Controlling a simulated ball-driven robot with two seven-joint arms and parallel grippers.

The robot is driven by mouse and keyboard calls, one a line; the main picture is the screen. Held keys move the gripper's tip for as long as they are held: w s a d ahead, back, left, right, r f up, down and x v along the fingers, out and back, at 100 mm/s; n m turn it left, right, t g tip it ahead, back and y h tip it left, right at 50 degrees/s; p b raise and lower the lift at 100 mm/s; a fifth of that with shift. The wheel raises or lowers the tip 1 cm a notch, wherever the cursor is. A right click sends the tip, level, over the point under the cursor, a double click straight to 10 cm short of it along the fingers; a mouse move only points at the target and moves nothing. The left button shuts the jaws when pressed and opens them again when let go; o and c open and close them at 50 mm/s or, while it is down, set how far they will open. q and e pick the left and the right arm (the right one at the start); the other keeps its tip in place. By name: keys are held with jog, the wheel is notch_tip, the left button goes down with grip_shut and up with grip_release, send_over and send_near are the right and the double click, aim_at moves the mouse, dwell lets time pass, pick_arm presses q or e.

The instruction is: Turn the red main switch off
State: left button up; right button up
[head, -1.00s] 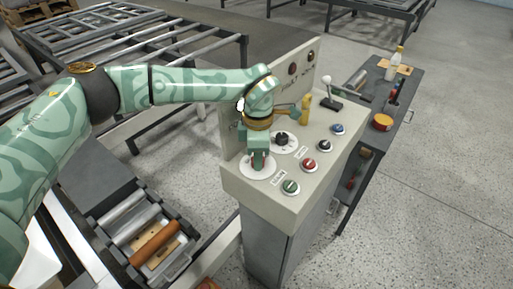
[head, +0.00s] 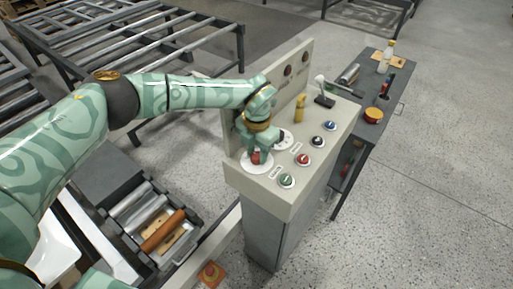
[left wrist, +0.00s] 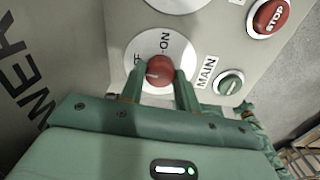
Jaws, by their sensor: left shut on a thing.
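The red main switch (left wrist: 160,71) is a round knob with a white pointer line on a white dial plate (left wrist: 181,53) with ON and OFF lettering. It sits at the near left of the control panel, beside the MAIN label (left wrist: 206,72). In the head view the red knob (head: 256,158) shows under my left gripper (head: 258,152). In the left wrist view the left gripper (left wrist: 158,78) has its fingers on both sides of the knob, shut on it. The pointer line points left, toward the partly covered OFF lettering. My right gripper is not in view.
A green button (head: 286,180) and a red STOP button (head: 303,159) sit close to the right of the dial. A yellow handle (head: 300,108) and a lever (head: 322,92) stand farther back. A crate of rollers (head: 190,240) stands at the lower left.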

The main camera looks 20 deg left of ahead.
aim_at(257, 154)
pick_arm(q)
jog(key=shift+w+r+n, duration=0.1)
jog(key=shift+n, duration=0.4)
jog(key=o, duration=1)
notch_tip(257, 154, up, 16)
jog(key=shift+r+p, duration=0.1)
jog(key=shift+p, duration=1.05)
